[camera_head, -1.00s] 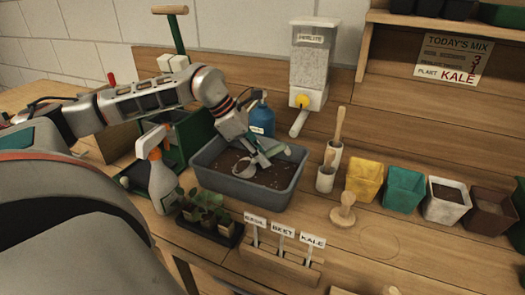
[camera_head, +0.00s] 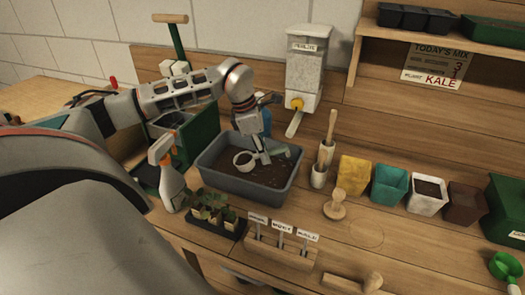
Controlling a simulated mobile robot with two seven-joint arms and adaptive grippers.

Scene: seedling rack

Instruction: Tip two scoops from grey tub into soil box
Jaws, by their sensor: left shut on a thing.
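A wide grey tub (camera_head: 262,199) holds dark soil in the middle of the bench. My left gripper (camera_head: 263,157) reaches down over it, shut on a scoop (camera_head: 244,161) with a pale round cup. The cup is inside the tub's outline, close to the soil; whether it touches or carries soil I cannot tell. The gripper hides part of its handle. A dark green open box (camera_head: 203,136) stands behind the tub to the left; its contents are mostly hidden. No label tells me which container is the soil box. My right gripper is out of view.
A spray bottle (camera_head: 168,178) and a seedling tray (camera_head: 215,225) stand close left and in front. A perlite dispenser (camera_head: 305,65) stands behind. Wooden tools and coloured pots (camera_head: 389,184) are to the right. A green scoop (camera_head: 505,266) lies far right.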

